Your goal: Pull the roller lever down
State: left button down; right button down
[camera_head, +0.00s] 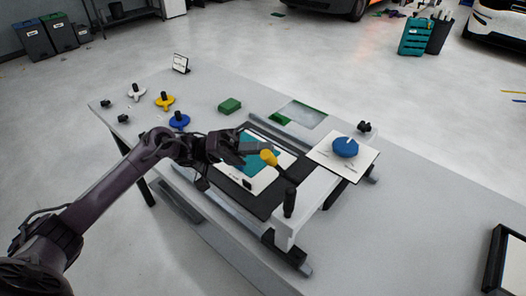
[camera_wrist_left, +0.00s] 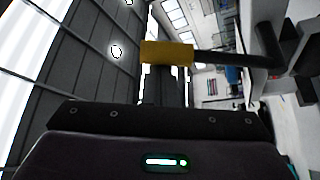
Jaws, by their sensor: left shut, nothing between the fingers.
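The roller lever has a yellow grip (camera_head: 268,157) on a dark rod that joins the white roller frame (camera_head: 312,195). The rod slopes from the yellow grip down to the right, toward the frame. In the left wrist view the yellow grip (camera_wrist_left: 167,52) lies across the picture just beyond the fingertips, with its rod running right. My left gripper (camera_head: 258,148) is shut and empty, its tips close to the yellow grip. I cannot tell whether they touch. A black upright handle (camera_head: 289,203) stands at the frame's near end. My right gripper is not in view.
A dark board with a teal and white sheet (camera_head: 262,180) lies under my gripper. The table's right side is mostly clear.

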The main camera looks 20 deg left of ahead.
pick_arm(q)
jog(key=s+a+f+m+g+h+b, duration=0.1)
jog(key=s+f+m+g+b, duration=0.4)
jog(key=m+b, duration=0.6)
jog(key=shift+a+f+m+g+h+b, duration=0.35)
jog(key=shift+f+g+h+b, duration=0.35)
jog(key=shift+b, duration=0.65)
notch_tip(320, 180, up, 5)
jog(key=w+p, duration=0.1)
jog(key=p, duration=0.3)
jog(key=b+v, duration=0.6)
jog(key=v, duration=0.5)
jog(key=shift+d+f+b, duration=0.2)
jog(key=shift+f+b, duration=0.1)
jog(key=shift+b, duration=0.05)
